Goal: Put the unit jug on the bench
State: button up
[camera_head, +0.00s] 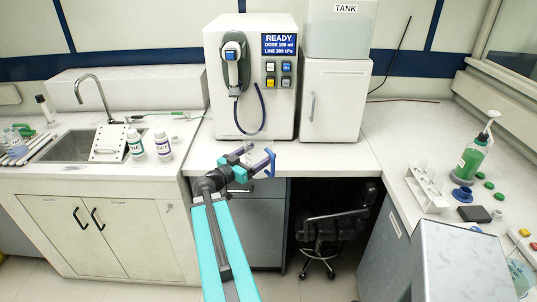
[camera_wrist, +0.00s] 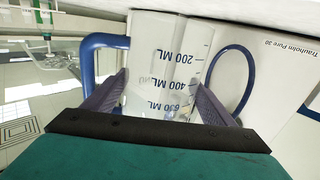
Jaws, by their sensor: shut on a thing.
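The unit jug (camera_wrist: 165,40) is a clear jug with blue volume marks and a blue handle, shown with its lettering inverted in the wrist view. My gripper (camera_wrist: 161,85) is shut on it, one purple finger on each side of its body. In the head view my gripper (camera_head: 259,164) is at the front edge of the white bench (camera_head: 340,157), in front of the dispensing unit. The jug is small and partly hidden by the fingers there. I cannot tell whether it touches the bench.
The white dispensing unit (camera_head: 227,105) reads READY and stands beside a cabinet (camera_head: 335,105) with a tank (camera_head: 340,30) on top. Two bottles (camera_head: 150,146) stand left by the sink (camera_head: 70,148). A tube rack (camera_head: 426,188) and green pump bottle (camera_head: 472,158) stand right.

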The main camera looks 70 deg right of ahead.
jog(key=w+a+f+n+t+b, duration=0.25)
jog(key=w+a+n+t, duration=0.5)
jog(key=w+a, duration=2)
jog(key=w+a+f+n+t+y, duration=0.1)
jog(key=w+a+t, duration=0.2)
jog(key=a, duration=0.9)
jog(key=w+a+f+n+t+y, duration=0.1)
jog(key=w+a+n+t, duration=0.1)
jog(key=a, duration=1)
jog(key=w+a+f+n+t, duration=0.1)
jog(key=w+a+t, duration=0.2)
jog(key=a, duration=0.9)
jog(key=shift+w+f+t+y+b, duration=0.25)
jog(key=shift+w+t+y+b, duration=0.15)
jog(key=shift+t, duration=0.45)
jog(key=shift+a, duration=0.1)
